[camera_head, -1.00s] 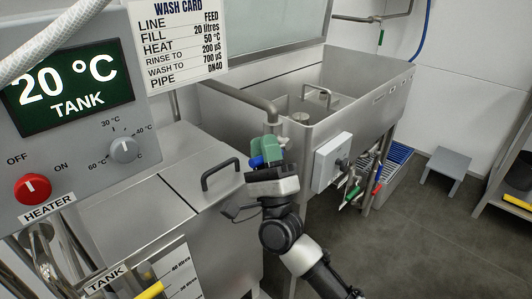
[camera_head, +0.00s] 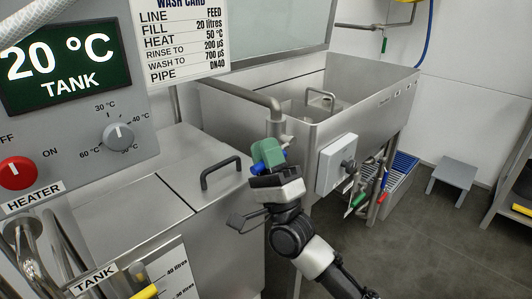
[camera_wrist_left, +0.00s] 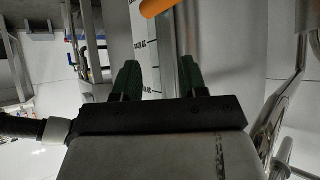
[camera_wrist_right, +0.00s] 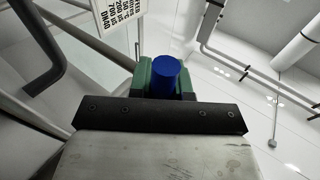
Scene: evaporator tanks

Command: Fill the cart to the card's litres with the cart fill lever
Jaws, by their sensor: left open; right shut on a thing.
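The wash card (camera_head: 183,45) hangs at the upper middle of the head view and reads FILL 20 litres. My right gripper (camera_head: 267,155) is beside the bent steel pipe, in front of the sink. Its green fingers are shut on a blue lever handle (camera_head: 254,169); the blue end (camera_wrist_right: 166,76) shows between the fingers in the right wrist view. The lever's other parts are hidden by the gripper. My left gripper (camera_wrist_left: 160,80) is open and empty near a litre scale (camera_wrist_left: 145,48); it does not show in the head view. I cannot pick out the cart.
The heater panel (camera_head: 75,125) reads 20 °C TANK. A tank scale (camera_head: 170,275) with a yellow part (camera_head: 145,292) is at lower left. A steel lid with a dark handle (camera_head: 221,172), the sink (camera_head: 355,95) and a grey box (camera_head: 335,165) surround my right arm. A stool (camera_head: 453,175) stands on the floor.

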